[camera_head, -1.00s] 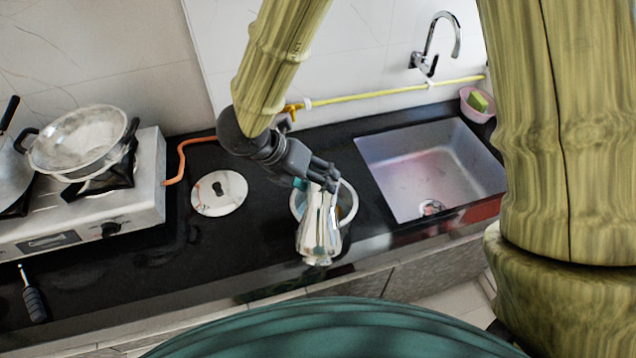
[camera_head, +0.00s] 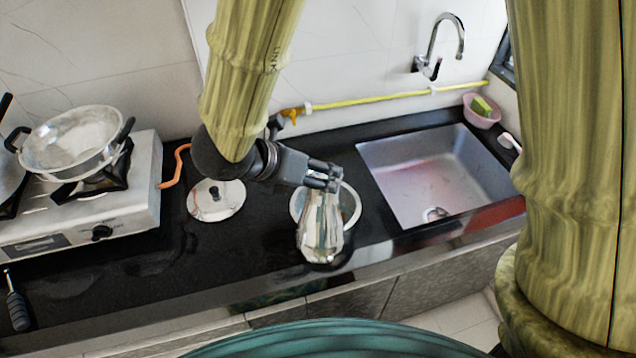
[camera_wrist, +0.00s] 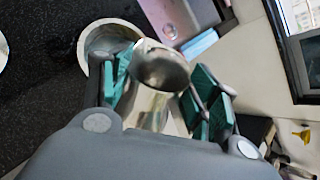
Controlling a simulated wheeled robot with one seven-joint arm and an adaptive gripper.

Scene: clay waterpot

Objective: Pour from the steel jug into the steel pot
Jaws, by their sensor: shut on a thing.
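The steel jug (camera_head: 318,232) is in my gripper (camera_head: 328,180) and looks roughly upright in the head view, over the front part of the counter. In the wrist view, the jug (camera_wrist: 158,72) is between the teal finger pads, its round mouth toward the camera. The gripper (camera_wrist: 158,88) is shut on it. I cannot tell how high its base is. The steel pot (camera_head: 75,142), with two black handles, sits on the stove at the left, well away from the jug. The jug's far side is hidden.
A pale-rimmed bowl (camera_head: 351,203) stands behind the jug, partly hidden. A round steel lid (camera_head: 216,199) lies between the stove (camera_head: 125,210) and my arm. The sink (camera_head: 430,175) is to the right.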

